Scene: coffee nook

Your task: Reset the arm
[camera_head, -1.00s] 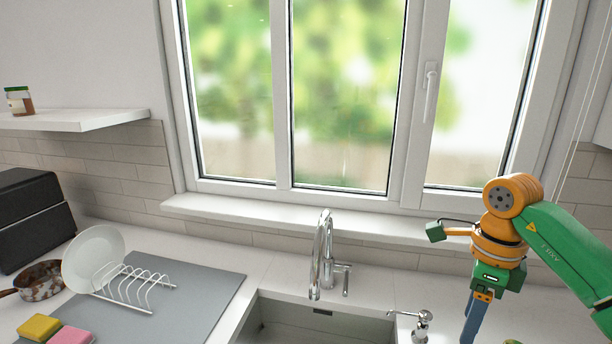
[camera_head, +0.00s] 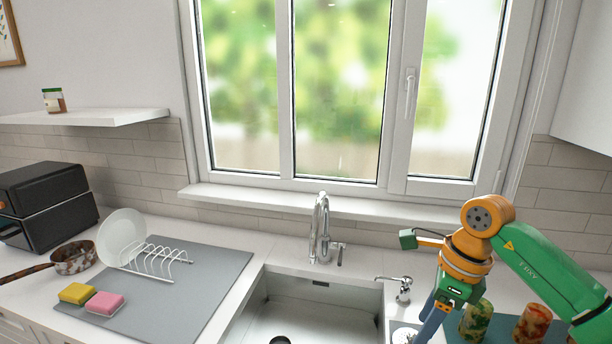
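My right arm, green and orange, comes in from the right in the head view. Its gripper (camera_head: 432,328) points down and to the left over the counter right of the sink. The fingers show as one blue-grey strip seen from the side and run to the bottom edge, so I cannot tell whether they are open or shut. No held thing shows. My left arm and gripper are not in view.
Two jars, one greenish (camera_head: 475,322) and one reddish (camera_head: 532,324), stand close right of the gripper. A soap dispenser (camera_head: 402,291), sink (camera_head: 300,298) and tap (camera_head: 321,232) are left of it. A dish rack (camera_head: 160,262) and sponges (camera_head: 104,303) lie farther left.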

